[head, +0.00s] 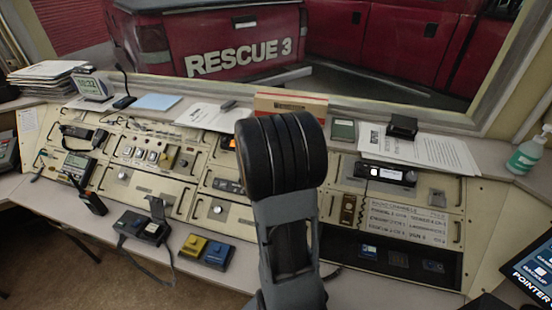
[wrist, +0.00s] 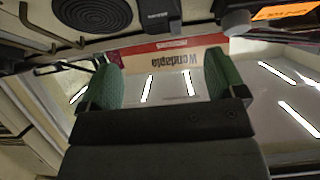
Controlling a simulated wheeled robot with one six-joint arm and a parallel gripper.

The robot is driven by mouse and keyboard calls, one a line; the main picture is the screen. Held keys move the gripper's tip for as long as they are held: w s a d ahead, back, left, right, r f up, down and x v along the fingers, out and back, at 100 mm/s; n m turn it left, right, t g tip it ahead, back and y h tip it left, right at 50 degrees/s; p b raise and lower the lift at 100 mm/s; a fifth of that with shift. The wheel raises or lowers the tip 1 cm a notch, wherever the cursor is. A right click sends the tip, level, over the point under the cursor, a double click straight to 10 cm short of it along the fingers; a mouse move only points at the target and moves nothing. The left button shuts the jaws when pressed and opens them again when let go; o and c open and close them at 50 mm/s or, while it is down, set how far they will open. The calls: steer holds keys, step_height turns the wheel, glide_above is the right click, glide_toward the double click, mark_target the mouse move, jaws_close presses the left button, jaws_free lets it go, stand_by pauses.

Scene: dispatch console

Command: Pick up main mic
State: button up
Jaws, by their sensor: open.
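A black gooseneck microphone (head: 124,100) stands on the back ledge at the left of the head view, its thin neck rising above a small base. Other black hand-held units, one on the left panel (head: 76,131) and one at the left front edge (head: 92,203), may also be microphones; I cannot read a label that tells which is the main mic. My gripper (wrist: 165,78) is open in the wrist view, with green pads apart and nothing between them. In the head view my arm hides the gripper and the middle of the console.
A cardboard box (head: 291,103) stands on the back ledge; its lettered side (wrist: 175,68) shows beyond my fingers. A black radio unit (head: 386,173) sits on the right panel. Blue and yellow boxes (head: 217,255) lie at the front edge. A green bottle (head: 527,155) stands far right.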

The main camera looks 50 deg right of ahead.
steer(key=x, duration=0.4)
steer(key=shift+s, duration=0.15)
steer(key=shift+w+p+x, duration=0.15)
steer(key=shift+p+x, duration=0.15)
steer(key=shift+x, duration=1.05)
steer(key=shift+w+p+x, duration=0.15)
steer(key=shift+p+x, duration=0.1)
steer(key=shift+x, duration=1.05)
steer(key=shift+a, duration=0.1)
steer(key=shift+r, duration=0.1)
steer(key=c, duration=1.1)
